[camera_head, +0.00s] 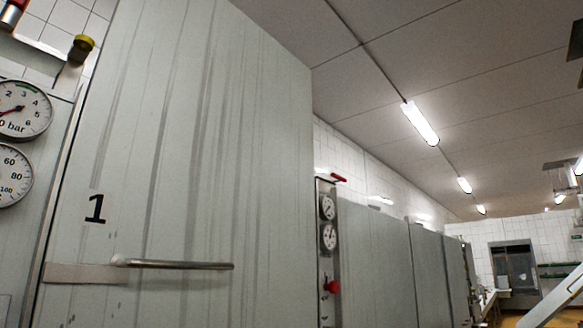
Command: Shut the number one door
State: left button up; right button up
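The number one door (200,150) is a tall pale grey panel with streaks and a black "1" on it. It fills the left and middle of the head view, very close to me, seen at a slant. A horizontal metal bar handle (180,265) runs across its lower part from a plate at the left edge. I cannot tell how far the door stands from its frame. Neither of my grippers is in view.
Round gauges (22,108) sit on a panel left of the door. A narrow gauge panel (328,235) with red knobs stands right of it. More grey cabinets (375,265) line the wall beyond. The room opens to the far right, where a grey door (514,266) shows.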

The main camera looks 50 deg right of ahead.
aim_at(186, 198)
jog(key=z, duration=1.15)
